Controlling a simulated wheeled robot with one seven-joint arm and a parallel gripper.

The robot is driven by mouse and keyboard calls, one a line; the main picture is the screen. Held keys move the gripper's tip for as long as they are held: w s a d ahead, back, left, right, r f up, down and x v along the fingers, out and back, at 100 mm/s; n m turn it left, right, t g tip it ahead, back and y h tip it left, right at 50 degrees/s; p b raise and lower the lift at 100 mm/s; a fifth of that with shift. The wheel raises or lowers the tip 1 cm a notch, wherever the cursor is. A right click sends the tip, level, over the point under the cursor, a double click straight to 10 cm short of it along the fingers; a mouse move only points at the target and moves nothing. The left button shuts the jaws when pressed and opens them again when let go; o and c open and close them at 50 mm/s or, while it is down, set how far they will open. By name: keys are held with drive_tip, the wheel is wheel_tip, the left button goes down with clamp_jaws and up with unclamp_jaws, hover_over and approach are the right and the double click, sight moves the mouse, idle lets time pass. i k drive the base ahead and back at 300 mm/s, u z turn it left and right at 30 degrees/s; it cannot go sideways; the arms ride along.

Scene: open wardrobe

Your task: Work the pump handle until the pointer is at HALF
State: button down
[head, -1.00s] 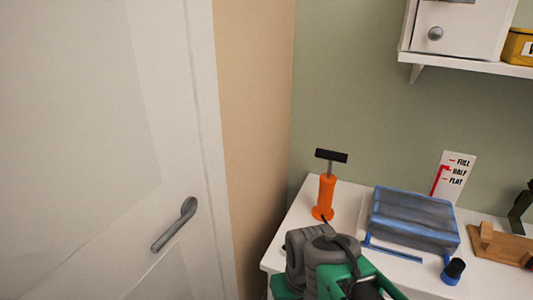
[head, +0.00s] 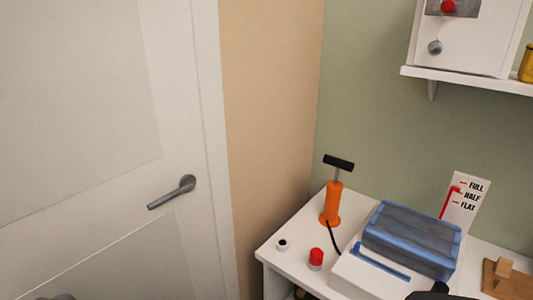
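The orange pump (head: 332,205) stands upright on the white worktop near its back left corner. Its black T-shaped handle (head: 339,163) is up, with a length of grey rod showing below it. A dark hose runs from the pump's base toward the blue-grey box-like piece (head: 413,240). Behind that piece stands the white gauge board (head: 464,204), marked FULL, HALF and FLAT. The red pointer (head: 449,202) is a red strip at its left edge, its top end about level with the HALF mark; it is too small to read exactly.
A red-topped button (head: 316,258) and a small white round piece with a dark centre (head: 282,245) are in front of the pump. A wooden block (head: 508,277) lies at right. A white cabinet (head: 468,40) stands on a shelf above. A door (head: 110,130) fills the left.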

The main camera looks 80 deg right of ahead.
sight(338, 162)
drive_tip(key=u, duration=0.4)
drive_tip(key=k, duration=0.45)
drive_tip(key=z, duration=1.5)
